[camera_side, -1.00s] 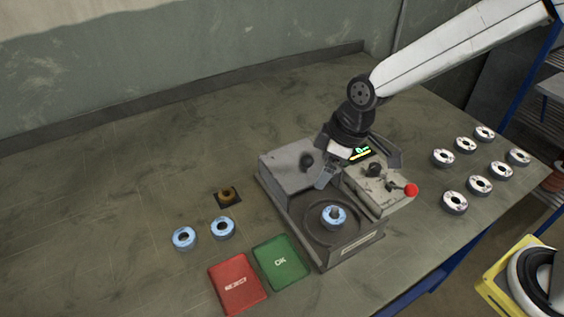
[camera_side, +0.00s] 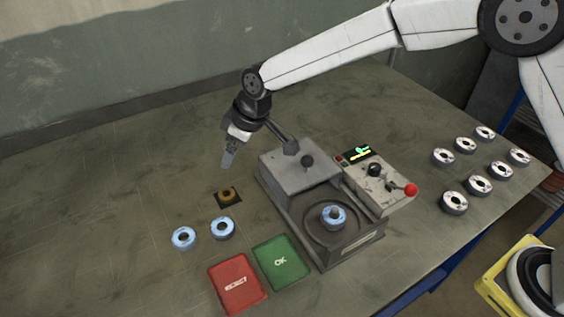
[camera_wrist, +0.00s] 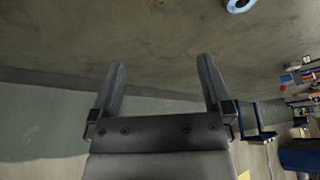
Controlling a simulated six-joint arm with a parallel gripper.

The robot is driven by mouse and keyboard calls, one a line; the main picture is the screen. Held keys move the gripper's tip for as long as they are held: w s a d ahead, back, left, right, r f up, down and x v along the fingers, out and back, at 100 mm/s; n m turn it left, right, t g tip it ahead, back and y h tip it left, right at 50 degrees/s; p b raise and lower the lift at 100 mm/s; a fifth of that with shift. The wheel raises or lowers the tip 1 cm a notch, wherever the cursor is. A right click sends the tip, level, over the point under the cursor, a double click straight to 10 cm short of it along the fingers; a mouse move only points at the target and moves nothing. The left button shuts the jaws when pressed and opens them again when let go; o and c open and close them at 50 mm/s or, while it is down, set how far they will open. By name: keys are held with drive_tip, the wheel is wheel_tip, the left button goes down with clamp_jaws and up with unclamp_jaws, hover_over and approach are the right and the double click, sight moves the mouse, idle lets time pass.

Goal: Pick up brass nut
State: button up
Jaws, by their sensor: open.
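The brass nut (camera_side: 228,195) sits on a small dark square pad (camera_side: 219,202) on the table, left of the grey machine. My gripper (camera_side: 227,160) hangs above and behind the nut in the side view, apart from it. In the wrist view the two fingers of my gripper (camera_wrist: 161,75) are spread wide with nothing between them. A small brownish bit, perhaps the nut (camera_wrist: 159,2), shows at the top edge of the wrist view.
Two blue-faced discs (camera_side: 222,228) lie in front of the nut. A red tray (camera_side: 219,279) and a green OK tray (camera_side: 265,248) lie nearer. The grey machine (camera_side: 288,178) holds another disc (camera_side: 333,216). A control box (camera_side: 370,199) and several white discs (camera_side: 454,203) are at right. The table's left is clear.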

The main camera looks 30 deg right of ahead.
approach(229, 191)
drive_tip(key=shift+s+a+f, duration=0.4)
drive_tip(key=shift+s, duration=0.05)
drive_tip(key=shift+f, duration=0.1)
drive_tip(key=shift+x, duration=1.2)
drive_tip(key=shift+w, duration=0.1)
drive_tip(key=shift+x, duration=2.55)
drive_tip(key=shift+w+a, duration=0.1)
